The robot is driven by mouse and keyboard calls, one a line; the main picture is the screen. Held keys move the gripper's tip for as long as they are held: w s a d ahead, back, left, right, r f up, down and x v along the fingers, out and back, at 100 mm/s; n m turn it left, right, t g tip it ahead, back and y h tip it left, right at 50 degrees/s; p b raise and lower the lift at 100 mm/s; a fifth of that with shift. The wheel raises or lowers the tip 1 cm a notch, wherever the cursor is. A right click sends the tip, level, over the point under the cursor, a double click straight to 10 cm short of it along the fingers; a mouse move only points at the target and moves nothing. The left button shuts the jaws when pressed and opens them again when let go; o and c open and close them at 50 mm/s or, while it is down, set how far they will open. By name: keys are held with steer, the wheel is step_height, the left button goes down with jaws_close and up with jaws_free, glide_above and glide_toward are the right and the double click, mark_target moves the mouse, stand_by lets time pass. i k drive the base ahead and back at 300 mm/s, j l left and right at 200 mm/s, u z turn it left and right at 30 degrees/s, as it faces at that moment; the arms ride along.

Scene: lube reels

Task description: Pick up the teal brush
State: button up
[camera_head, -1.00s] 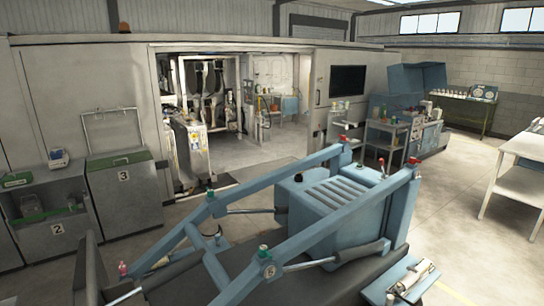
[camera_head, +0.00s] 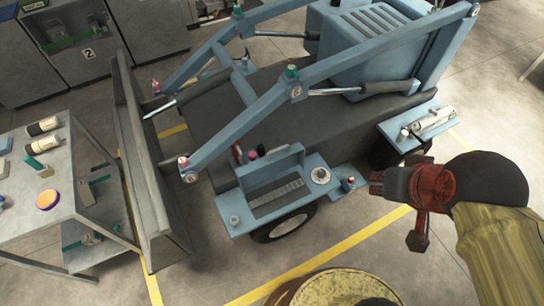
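A small teal item with a pale part (camera_head: 38,167), possibly the brush, lies on the grey table at the left of the head view. The end of my arm, with my gripper (camera_head: 378,184), is at the right, beside the blue machine and far from the table. Its dark red and black parts are seen from above, and the fingers are not clear. I see nothing held.
The grey table (camera_head: 20,215) also bears dark bottles (camera_head: 42,126) and an orange-topped round tin (camera_head: 47,199). A blue loader machine (camera_head: 300,90) with a dark bucket fills the middle, between my arm and the table. A yellow-topped drum (camera_head: 335,288) stands at the bottom. Floor at the lower middle is open.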

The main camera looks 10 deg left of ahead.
mark_target(44, 171)
steer(key=u, duration=2.25)
steer(key=z, duration=1)
steer(key=i+j, duration=0.1)
steer(key=j, duration=0.5)
steer(key=i+j, duration=0.1)
steer(key=j, duration=0.5)
steer(key=i+j, duration=0.1)
steer(key=j, duration=0.5)
steer(key=i+j, duration=0.15)
steer(key=j, duration=0.4)
steer(key=i+j, duration=0.1)
steer(key=j, duration=0.5)
steer(key=i+j+z, duration=0.1)
steer(key=i+j, duration=1.05)
